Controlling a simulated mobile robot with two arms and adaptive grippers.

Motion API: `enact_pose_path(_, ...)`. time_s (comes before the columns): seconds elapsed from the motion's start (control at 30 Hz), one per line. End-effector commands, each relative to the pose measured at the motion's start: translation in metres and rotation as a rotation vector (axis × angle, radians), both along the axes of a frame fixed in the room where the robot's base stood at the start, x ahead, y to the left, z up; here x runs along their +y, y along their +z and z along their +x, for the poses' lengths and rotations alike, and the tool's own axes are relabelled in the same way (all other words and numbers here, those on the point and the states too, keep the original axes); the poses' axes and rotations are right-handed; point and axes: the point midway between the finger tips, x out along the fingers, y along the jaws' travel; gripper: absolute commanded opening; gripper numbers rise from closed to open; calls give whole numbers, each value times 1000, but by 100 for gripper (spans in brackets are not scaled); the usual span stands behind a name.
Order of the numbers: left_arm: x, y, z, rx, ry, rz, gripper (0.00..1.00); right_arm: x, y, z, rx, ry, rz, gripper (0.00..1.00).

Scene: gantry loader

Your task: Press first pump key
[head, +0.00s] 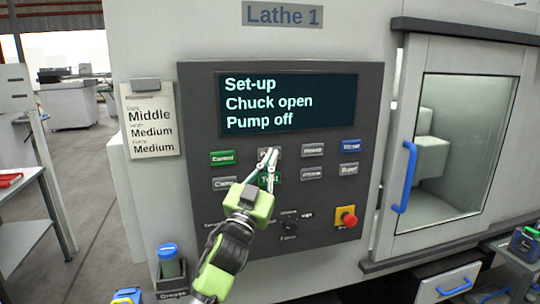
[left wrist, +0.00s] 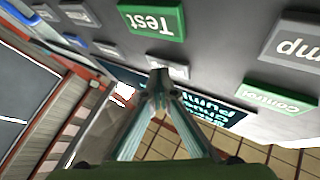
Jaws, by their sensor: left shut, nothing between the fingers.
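The dark control panel (head: 330,220) of Lathe 1 carries two rows of keys. The grey key (head: 277,152) in the upper row, second from left, begins with "P"; the rest of its label is hidden behind my fingers. My left gripper (head: 269,154) is shut and empty, its fingertips over that key. In the left wrist view its fingertips (left wrist: 160,76) are at the lower edge of a small grey key (left wrist: 172,67); I cannot tell whether they touch. The screen (head: 290,104) reads "Set-up, Chuck open, Pump off". My right gripper is out of view.
A green "Test" key (left wrist: 153,18) lies close to the fingers. A green key (head: 222,158) is left of them. A red stop button (head: 349,219) sits lower right. A blue door handle (head: 405,177) stands further right. A label card (head: 152,122) hangs left of the panel.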

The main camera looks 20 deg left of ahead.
Motion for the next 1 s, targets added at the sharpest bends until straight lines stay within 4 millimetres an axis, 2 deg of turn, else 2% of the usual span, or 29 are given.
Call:
enact_pose_path(0.5, 2, 0, 2, 0, 1, 0, 0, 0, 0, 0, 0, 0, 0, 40)
enact_pose_path(1.0, -7, 0, -11, 0, 1, 0, 0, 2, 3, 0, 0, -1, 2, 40)
